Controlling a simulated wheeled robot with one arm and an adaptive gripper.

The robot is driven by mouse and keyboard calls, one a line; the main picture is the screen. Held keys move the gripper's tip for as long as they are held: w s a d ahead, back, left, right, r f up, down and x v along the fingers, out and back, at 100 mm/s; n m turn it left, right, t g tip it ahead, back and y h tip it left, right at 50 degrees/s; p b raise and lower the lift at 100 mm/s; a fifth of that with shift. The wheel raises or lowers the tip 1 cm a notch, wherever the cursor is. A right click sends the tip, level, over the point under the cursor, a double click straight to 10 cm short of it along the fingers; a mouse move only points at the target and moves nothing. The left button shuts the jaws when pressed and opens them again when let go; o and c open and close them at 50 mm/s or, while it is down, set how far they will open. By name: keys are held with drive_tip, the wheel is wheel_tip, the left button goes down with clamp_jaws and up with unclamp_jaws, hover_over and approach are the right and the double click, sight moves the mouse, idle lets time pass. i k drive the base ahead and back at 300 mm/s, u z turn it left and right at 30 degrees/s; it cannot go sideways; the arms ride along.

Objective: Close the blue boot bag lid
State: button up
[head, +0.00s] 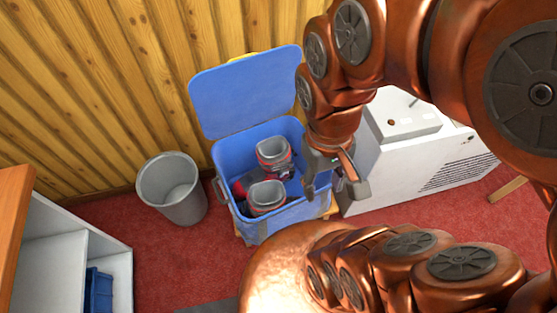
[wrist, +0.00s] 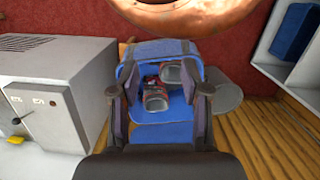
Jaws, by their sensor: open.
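Inside lie boots (head: 268,194) with grey openings and red and dark parts. My gripper (head: 336,190) is open and empty, above the right side of the bag. In the wrist view my gripper (wrist: 158,90) has its fingers spread, with the bag (wrist: 160,50) and boots (wrist: 157,98) showing between them. Part of the bag's right side is hidden behind my gripper.
A grey bin (head: 172,190) stands left of the bag. A white cabinet (head: 400,165) stands close on the right. A white shelf unit (head: 85,255) with a blue bin (head: 98,290) is at the lower left.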

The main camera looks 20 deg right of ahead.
sight(248, 91)
drive_tip(key=u, duration=1.65)
drive_tip(key=i, duration=0.4)
drive_tip(key=z, duration=0.65)
